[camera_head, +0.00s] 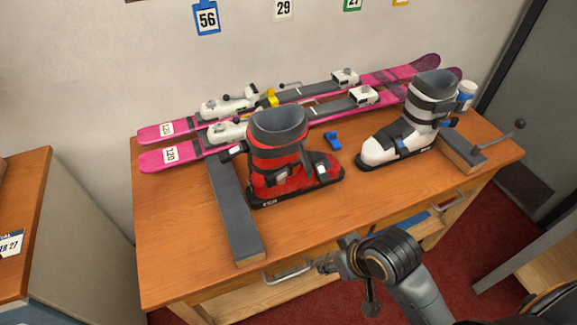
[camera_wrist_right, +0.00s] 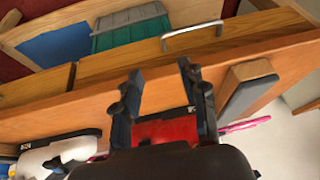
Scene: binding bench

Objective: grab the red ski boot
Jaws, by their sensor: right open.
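The red ski boot (camera_head: 280,158) stands upright on the wooden bench, its grey cuff up and its toe pointing right. My right gripper (camera_head: 332,262) is in front of the bench's front edge, below and to the right of the boot and apart from it. In the right wrist view my right gripper (camera_wrist_right: 157,72) has its two fingers spread, with nothing held. Part of the red boot (camera_wrist_right: 168,130) shows between the fingers, beyond the bench edge; the gripper body hides the rest. My left gripper is not in view.
A white ski boot (camera_head: 400,135) stands on the bench to the right. Pink skis (camera_head: 190,150) lie behind the boots. A grey-topped bar (camera_head: 236,210) lies left of the red boot. A blue clip (camera_head: 332,140) lies between the boots. A drawer handle (camera_head: 288,273) juts from the bench front.

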